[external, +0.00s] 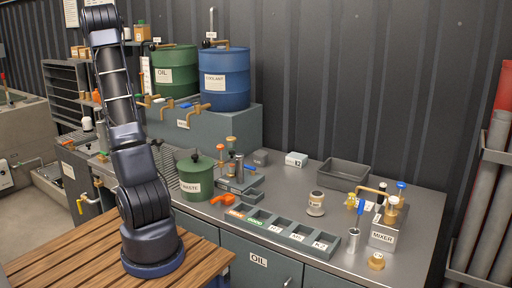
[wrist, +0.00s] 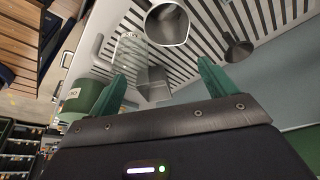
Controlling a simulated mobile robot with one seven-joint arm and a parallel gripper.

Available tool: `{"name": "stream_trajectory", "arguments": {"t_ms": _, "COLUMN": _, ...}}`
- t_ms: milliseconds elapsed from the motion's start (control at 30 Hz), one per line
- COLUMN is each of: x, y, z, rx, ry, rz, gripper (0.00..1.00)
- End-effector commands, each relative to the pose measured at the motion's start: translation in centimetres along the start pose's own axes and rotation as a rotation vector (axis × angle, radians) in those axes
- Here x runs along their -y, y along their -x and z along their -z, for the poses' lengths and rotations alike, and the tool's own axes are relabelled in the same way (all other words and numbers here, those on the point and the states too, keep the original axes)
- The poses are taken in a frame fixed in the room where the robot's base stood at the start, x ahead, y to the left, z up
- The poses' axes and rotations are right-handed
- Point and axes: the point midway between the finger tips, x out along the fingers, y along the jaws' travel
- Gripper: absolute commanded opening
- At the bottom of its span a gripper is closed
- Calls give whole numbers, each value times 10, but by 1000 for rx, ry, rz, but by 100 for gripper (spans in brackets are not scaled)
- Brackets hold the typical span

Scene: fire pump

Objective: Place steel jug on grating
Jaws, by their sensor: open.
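A round, open steel vessel (wrist: 167,25), which looks like the steel jug, shows at the top of the wrist view. It appears to stand on the slatted grating (wrist: 262,18), though its base is hard to make out. My gripper (wrist: 162,80) is open, with its green fingers apart and the jug beyond the fingertips, not between them. A grey block-like object (wrist: 152,84) shows between the fingers; I cannot tell how far below them it is. In the external view the grating (external: 167,165) is partly hidden behind my arm and a green bin, and my gripper is out of sight.
A clear vessel (wrist: 130,50) and a dark funnel-like item (wrist: 236,48) are close to the jug. The green waste bin (external: 195,177) stands beside the grating. Oil (external: 175,72) and coolant (external: 224,75) drums stand behind. The right-hand counter holds a grey tray (external: 343,174) and mixer (external: 385,232).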

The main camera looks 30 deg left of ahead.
Motion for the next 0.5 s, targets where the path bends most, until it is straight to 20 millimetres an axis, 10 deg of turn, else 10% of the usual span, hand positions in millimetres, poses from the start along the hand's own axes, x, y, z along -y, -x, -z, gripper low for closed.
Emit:
{"name": "stream_trajectory", "arguments": {"t_ms": 200, "x": -56, "y": 19, "z": 104, "rx": 78, "ry": 54, "rz": 10, "gripper": 84}}
{"name": "stream_trajectory", "arguments": {"t_ms": 500, "x": -156, "y": 40, "z": 209, "rx": 147, "ry": 153, "rz": 66, "gripper": 84}}
